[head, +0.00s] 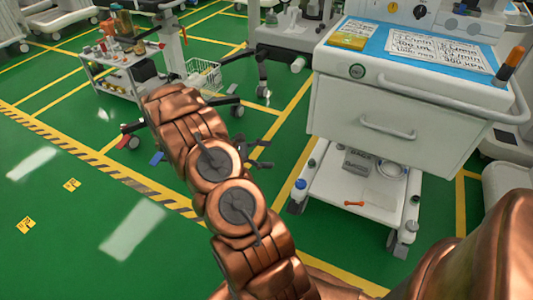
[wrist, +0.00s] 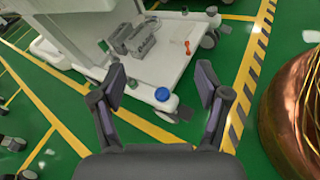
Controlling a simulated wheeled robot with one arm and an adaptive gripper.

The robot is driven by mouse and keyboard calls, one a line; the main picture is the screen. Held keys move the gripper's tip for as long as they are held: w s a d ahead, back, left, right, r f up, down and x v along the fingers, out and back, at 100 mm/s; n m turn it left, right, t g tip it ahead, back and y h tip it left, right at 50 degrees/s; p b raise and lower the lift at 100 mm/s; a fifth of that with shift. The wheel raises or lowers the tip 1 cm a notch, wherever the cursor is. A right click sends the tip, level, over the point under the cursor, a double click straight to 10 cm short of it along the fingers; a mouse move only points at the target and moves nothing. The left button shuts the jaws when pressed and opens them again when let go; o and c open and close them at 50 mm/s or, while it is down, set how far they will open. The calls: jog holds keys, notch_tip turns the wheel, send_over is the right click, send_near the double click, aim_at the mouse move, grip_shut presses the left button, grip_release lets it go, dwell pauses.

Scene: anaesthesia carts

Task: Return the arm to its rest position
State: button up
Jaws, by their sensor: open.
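My gripper (wrist: 160,88) is open and empty in the wrist view, its two dark fingers spread wide. It is over the green floor, in front of the lower shelf of a white cart. In the head view my copper arm reaches forward and to the left of that cart. The arm hides most of the gripper there; only a few dark parts show beyond it.
The white cart (head: 400,100) stands at right, with papers on top. Its lower shelf (head: 340,190) holds a grey box (head: 357,162) and a red-orange item (head: 354,204). A smaller trolley (head: 120,70) with bottles stands at upper left. Green floor (head: 60,150) at left is clear.

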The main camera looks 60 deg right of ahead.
dwell(0.3)
jog(key=s+a+r+m+t+y+p, duration=0.2)
jog(key=a+r+p, duration=0.7)
jog(key=r, duration=0.5)
jog(key=s+a+r+m+t+y+p, duration=0.25)
jog(key=a+r+p, duration=0.45)
jog(key=a+r, duration=0.6)
jog(key=s+a+r+t+y+p, duration=0.2)
jog(key=s+a+r+p, duration=0.2)
jog(key=a+r+p, duration=0.3)
jog(key=s+a+r+t+y+p, duration=0.3)
jog(key=s+a+r+p, duration=0.2)
jog(key=a+r, duration=0.6)
notch_tip(320, 180, up, 4)
jog(key=m+p, duration=0.1)
jog(key=p, duration=0.1)
jog(key=shift+s+a+p, duration=0.25)
jog(key=shift+a+p, duration=0.05)
jog(key=shift+p, duration=0.05)
jog(key=shift+y, duration=0.25)
